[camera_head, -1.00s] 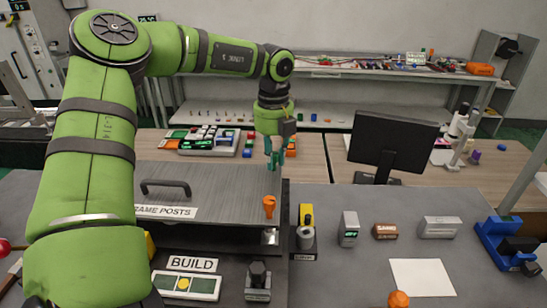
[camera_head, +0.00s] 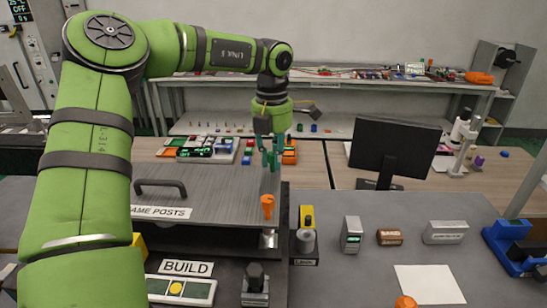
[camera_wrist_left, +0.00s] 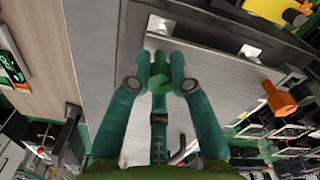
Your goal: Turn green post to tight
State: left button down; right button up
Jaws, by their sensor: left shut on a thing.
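My left gripper (camera_head: 270,160) points down over the far right corner of the grey board (camera_head: 225,187) labelled "...AME POSTS". In the left wrist view its teal fingers (camera_wrist_left: 160,72) are closed around the green post (camera_wrist_left: 158,80), which stands on the board near its edge. In the head view the fingers hide most of the post. An orange post (camera_head: 267,206) stands at the near right corner of the board; it also shows in the left wrist view (camera_wrist_left: 280,103). My right gripper is not in view.
A black handle (camera_head: 161,187) stands up on the board's left part. A yellow-and-grey fixture (camera_head: 306,238), a grey box (camera_head: 351,235) and a brown block (camera_head: 390,236) stand to the right. A monitor (camera_head: 390,148) is behind. A "BUILD" sign (camera_head: 186,267) lies in front.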

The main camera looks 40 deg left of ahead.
pick_arm(q)
jog(key=m, duration=0.4)
jog(key=shift+s+f+m, duration=0.3)
jog(key=shift+a+m, duration=0.15)
jog(key=shift+m, duration=1.75)
jog(key=shift+w, duration=0.1)
jog(key=shift+r, duration=0.1)
jog(key=c, duration=1.1)
grip_release()
jog(key=shift+a+r, duration=0.1)
jog(key=shift+a, duration=0.15)
jog(key=shift+d+r, duration=0.15)
jog(key=shift+r, duration=0.3)
notch_tip(320, 180, up, 11)
